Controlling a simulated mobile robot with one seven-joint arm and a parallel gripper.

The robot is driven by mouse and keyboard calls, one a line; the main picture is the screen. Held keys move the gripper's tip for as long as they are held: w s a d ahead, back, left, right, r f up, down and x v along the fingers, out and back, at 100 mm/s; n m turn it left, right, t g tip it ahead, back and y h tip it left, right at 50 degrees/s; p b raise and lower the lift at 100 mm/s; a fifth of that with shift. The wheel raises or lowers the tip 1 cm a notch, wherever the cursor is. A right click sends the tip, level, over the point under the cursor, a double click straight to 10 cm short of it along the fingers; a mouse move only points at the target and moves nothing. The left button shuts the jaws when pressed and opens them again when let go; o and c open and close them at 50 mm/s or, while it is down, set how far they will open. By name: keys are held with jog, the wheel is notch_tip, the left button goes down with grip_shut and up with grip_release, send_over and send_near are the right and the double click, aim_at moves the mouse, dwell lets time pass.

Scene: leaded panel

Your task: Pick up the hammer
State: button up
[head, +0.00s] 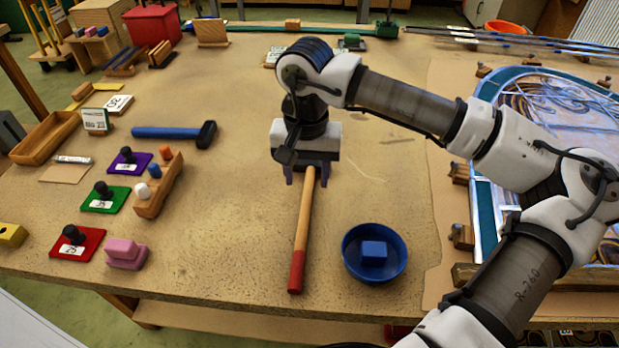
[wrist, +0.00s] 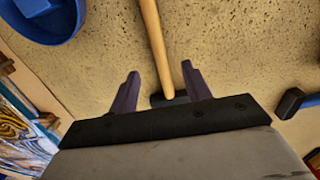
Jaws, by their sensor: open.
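A hammer with a wooden handle (head: 305,220) and a red grip end lies on the workbench, its handle pointing toward the front edge. My gripper (head: 307,177) is over its far end and hides the head in the head view. In the wrist view, the handle (wrist: 154,40) runs between the two open purple fingers of my gripper (wrist: 160,75). Part of the dark head (wrist: 168,98) shows between the finger bases. The fingers appear apart from the handle on both sides. A second hammer, with a blue handle (head: 167,132) and black head, lies to the left.
A blue bowl (head: 347,258) holding a blue block (head: 374,253) stands right of the red grip. A leaded panel (head: 484,205) lies at the right under my arm. Coloured plates, blocks and a wooden tray (head: 23,147) fill the left side.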

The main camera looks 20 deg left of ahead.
aim_at(306, 199)
jog(key=shift+s+f+p, duration=0.15)
jog(key=shift+f+p, duration=0.4)
jog(key=shift+f, duration=0.85)
jog(key=shift+s+f+p, duration=0.15)
jog(key=shift+f+p, duration=0.35)
jog(key=shift+f, duration=0.9)
grip_shut()
jog(key=shift+r, duration=0.1)
